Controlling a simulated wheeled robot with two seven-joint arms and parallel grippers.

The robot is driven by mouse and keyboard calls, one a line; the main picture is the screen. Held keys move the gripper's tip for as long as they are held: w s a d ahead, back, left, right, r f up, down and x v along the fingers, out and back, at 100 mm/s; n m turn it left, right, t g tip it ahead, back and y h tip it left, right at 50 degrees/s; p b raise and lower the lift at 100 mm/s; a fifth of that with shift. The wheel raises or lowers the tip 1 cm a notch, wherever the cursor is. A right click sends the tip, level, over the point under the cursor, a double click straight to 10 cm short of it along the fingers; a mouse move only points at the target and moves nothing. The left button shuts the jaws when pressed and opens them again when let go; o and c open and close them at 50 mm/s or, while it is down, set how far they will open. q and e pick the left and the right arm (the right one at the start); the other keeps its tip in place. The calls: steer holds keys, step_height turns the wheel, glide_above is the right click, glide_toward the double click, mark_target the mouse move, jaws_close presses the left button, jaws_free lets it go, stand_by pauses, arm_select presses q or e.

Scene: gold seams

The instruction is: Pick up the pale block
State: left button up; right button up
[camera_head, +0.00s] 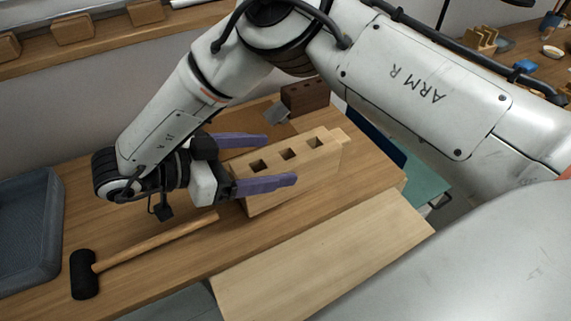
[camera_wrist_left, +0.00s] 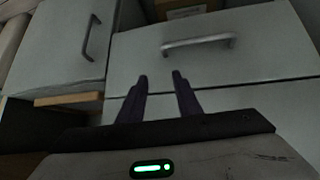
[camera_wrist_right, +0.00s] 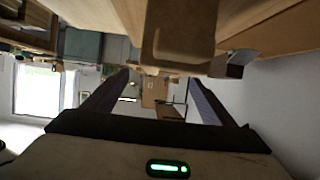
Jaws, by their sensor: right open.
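The pale block (camera_head: 318,165) has a row of square holes along its top and a small tenon at its right end. It lies on the wooden bench. My right gripper (camera_head: 281,160) is open at the block's left part. In the head view one finger shows in front of the block and the other behind it. I cannot tell whether either touches it. The right wrist view shows a wooden end face (camera_wrist_right: 180,40), likely the block's, above the open fingers (camera_wrist_right: 158,75). My left gripper (camera_wrist_left: 161,78) is open and empty, facing grey drawers.
A mallet (camera_head: 150,242) lies left of the block, and a grey tray (camera_head: 55,225) stands at the far left. A dark holed block (camera_head: 305,96) and a metal piece (camera_head: 278,115) are behind. A pale board (camera_head: 325,255) lies in front. Drawers (camera_wrist_left: 220,70) face my left gripper.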

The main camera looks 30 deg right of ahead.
mark_target(293, 152)
steer(key=shift+w+p+x, duration=0.2)
steer(key=shift+p+x, duration=0.1)
steer(key=shift+x, duration=1.2)
steer(key=shift+w+p+x, duration=0.25)
steer(key=shift+x, duration=1.3)
steer(key=c, duration=1.6)
steer(key=shift+r, duration=0.15)
steer(key=shift+c, duration=0.6)
